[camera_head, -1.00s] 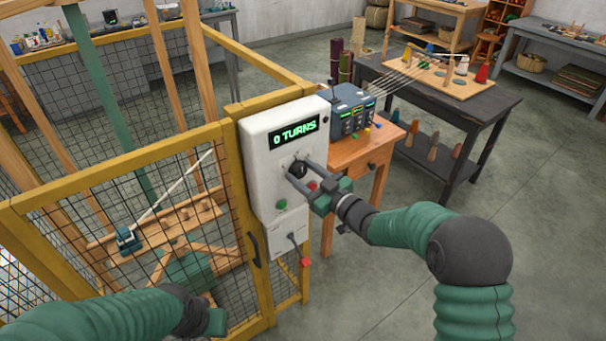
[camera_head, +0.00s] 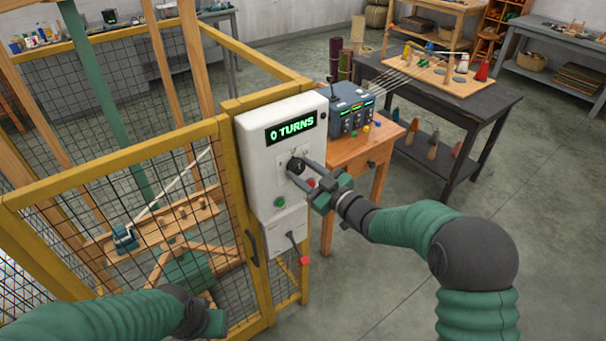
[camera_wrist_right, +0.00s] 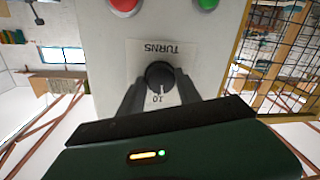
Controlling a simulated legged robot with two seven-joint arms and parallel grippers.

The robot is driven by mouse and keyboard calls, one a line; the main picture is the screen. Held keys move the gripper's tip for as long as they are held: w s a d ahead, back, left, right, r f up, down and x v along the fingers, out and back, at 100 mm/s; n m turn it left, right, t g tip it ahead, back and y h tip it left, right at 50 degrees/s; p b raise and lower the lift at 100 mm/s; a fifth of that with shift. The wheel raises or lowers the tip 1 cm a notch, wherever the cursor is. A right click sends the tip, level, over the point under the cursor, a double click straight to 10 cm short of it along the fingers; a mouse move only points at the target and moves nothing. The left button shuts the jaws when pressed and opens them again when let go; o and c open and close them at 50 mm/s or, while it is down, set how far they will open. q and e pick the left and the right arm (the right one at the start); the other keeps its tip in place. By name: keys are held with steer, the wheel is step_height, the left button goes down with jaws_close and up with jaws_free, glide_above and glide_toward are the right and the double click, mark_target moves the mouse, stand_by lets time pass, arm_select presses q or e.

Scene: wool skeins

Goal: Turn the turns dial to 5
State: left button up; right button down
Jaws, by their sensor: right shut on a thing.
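The turns dial (camera_head: 295,166) is a black round knob on a white control box (camera_head: 262,150) fixed to the yellow cage post. The display (camera_head: 291,128) above it reads 0 TURNS in green. My right gripper (camera_head: 301,171) is shut on the dial. In the right wrist view the dial (camera_wrist_right: 160,75) sits between the two dark fingers, on a plate marked TURNS with a 10 by its edge. My left arm (camera_head: 130,315) comes in at lower left; its dark end (camera_head: 205,320) shows, but I cannot make out its fingers.
A mesh cage (camera_head: 110,180) stands to the left. A wooden stand (camera_head: 365,155) with a blue-grey device (camera_head: 350,110) is behind the box.

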steer(key=n+b, duration=0.2)
steer(key=b, duration=0.1)
steer(key=n+b, duration=0.6)
steer(key=shift+s+a+f+h, duration=0.15)
steer(key=shift+f+h, duration=0.15)
steer(key=shift+f, duration=0.1)
steer(key=shift+r+n+h+b, duration=0.15)
steer(key=shift+n+h+b, duration=0.15)
steer(key=shift+n+b, duration=1.65)
steer(key=c, duration=1)
jaws_free()
steer(key=shift+s, duration=0.1)
steer(key=shift+o, duration=0.7)
steer(key=shift+r, duration=0.15)
steer(key=v, duration=1.6)
steer(key=shift+s+d, duration=0.2)
